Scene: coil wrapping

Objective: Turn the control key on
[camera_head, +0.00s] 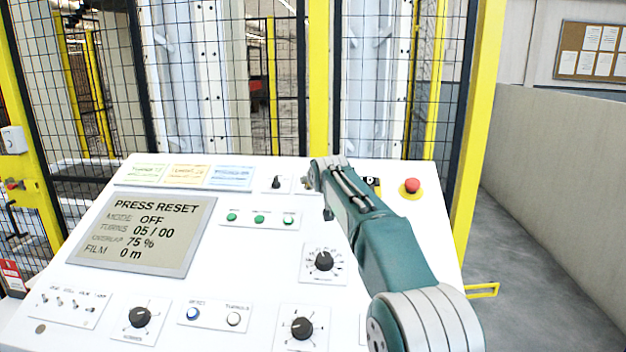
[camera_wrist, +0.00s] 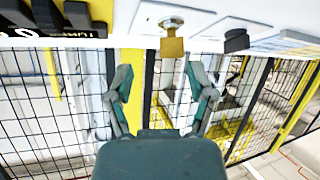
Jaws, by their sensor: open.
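The control key shows in the wrist view as a brass key (camera_wrist: 172,47) in a round silver lock (camera_wrist: 171,22) on the white control panel (camera_head: 120,262). In the head view it is mostly hidden behind my gripper (camera_head: 320,190) at the panel's upper middle. In the wrist view my gripper (camera_wrist: 161,90) is open and empty, with one finger on each side below the key. The key appears between the fingers in the picture, with no clear contact. The panel's screen (camera_head: 144,233) reads PRESS RESET, MODE OFF, TURNS 05 / 00.
A black knob (camera_head: 277,182) sits just left of the key; it also shows in the wrist view (camera_wrist: 236,40). A red emergency button (camera_head: 411,186) is to the right. Several knobs, lights and switches cover the panel. A yellow-framed mesh fence (camera_head: 318,80) stands behind.

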